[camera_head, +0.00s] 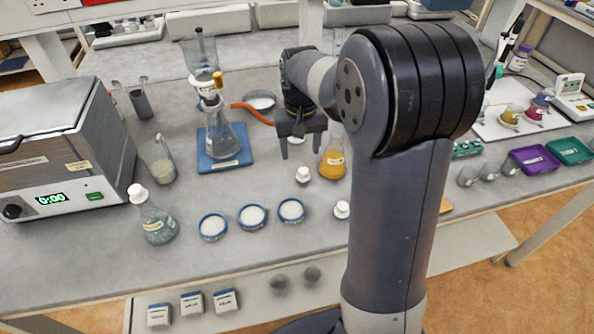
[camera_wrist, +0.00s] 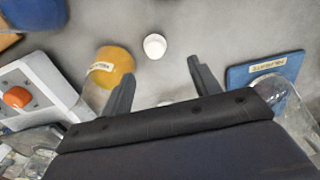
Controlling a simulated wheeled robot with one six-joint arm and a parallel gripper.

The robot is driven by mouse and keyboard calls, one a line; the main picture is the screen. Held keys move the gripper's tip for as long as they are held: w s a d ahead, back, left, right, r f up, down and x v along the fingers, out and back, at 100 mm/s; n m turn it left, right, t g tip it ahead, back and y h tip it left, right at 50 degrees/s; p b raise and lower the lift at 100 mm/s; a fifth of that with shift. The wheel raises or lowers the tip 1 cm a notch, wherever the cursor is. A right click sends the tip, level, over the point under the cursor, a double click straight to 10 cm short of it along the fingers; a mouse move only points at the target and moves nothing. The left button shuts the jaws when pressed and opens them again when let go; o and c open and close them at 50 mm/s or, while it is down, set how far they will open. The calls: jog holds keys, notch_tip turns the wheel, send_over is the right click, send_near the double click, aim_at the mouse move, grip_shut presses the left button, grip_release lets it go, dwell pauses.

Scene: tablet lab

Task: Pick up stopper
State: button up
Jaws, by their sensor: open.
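A small white stopper (camera_head: 303,174) stands on the grey bench just left of a flask of orange liquid (camera_head: 332,162). In the wrist view a white stopper (camera_wrist: 154,46) lies beyond and between the fingertips, beside the orange flask (camera_wrist: 114,66). A second small white object (camera_wrist: 165,103) shows between the fingers, partly cut off by my gripper body. Another white stopper (camera_head: 342,209) stands nearer the bench front, against my arm's outline. My gripper (camera_head: 300,148) is open and points down above the bench, behind the first stopper; it also shows in the wrist view (camera_wrist: 162,67), with nothing gripped.
A blue pad (camera_head: 228,163) with a flask and funnel stands left of my gripper, with an orange tube (camera_head: 252,112). Several blue-rimmed dishes (camera_head: 252,216) and a stoppered flask (camera_head: 156,222) are at front left. Purple (camera_head: 534,159) and green trays (camera_head: 569,150) lie right.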

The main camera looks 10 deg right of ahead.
aim_at(303, 170)
notch_tip(303, 170, down, 3)
jog(key=shift+f, duration=0.1)
jog(key=f, duration=0.2)
jog(key=f+p, duration=0.1)
jog(key=f, duration=0.1)
jog(key=shift+s+d, duration=0.35)
jog(key=shift+f, duration=0.6)
jog(key=shift+c, duration=0.6)
jog(key=c, duration=0.9)
